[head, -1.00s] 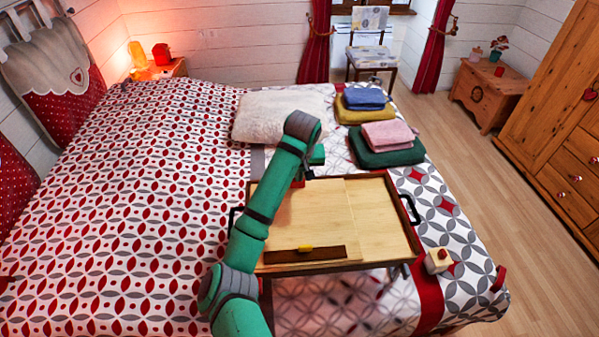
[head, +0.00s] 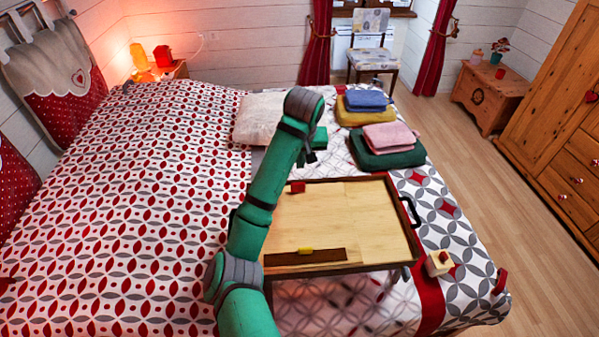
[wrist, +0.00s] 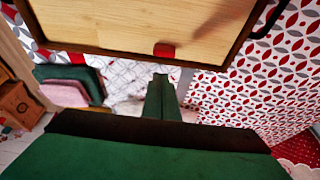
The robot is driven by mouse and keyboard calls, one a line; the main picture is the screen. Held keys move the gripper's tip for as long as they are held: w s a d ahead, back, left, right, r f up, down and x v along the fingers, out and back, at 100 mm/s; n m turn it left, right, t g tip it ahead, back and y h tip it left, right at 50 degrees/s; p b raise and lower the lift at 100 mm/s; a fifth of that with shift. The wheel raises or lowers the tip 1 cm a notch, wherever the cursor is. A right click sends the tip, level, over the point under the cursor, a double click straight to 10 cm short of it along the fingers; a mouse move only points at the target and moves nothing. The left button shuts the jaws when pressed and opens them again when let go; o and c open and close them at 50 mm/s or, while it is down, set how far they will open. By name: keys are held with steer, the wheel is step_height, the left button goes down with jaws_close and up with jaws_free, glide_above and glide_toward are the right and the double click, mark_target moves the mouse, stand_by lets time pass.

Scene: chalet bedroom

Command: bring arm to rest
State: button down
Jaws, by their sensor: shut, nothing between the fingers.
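My green arm (head: 262,195) reaches up over the left side of a wooden bed tray (head: 360,265). My gripper (head: 308,158) hangs from its top end, above the bed just past the tray's far edge. In the wrist view my gripper (wrist: 162,97) shows its two green fingers pressed together, with nothing between them. A small red block (head: 298,187) lies on the tray near its far left corner, apart from the fingers. The block also shows in the wrist view (wrist: 164,50).
A yellow piece (head: 305,251) lies on a dark strip at the tray's near side. Folded towels (head: 385,150) and a white pillow (head: 258,117) lie beyond. The bed's left side is clear.

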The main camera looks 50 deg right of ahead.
steer(key=shift+w+v, duration=0.2)
steer(key=shift+v, duration=2.75)
steer(key=shift+d+r, duration=0.1)
steer(key=shift+d, duration=0.1)
steer(key=shift+w, duration=0.1)
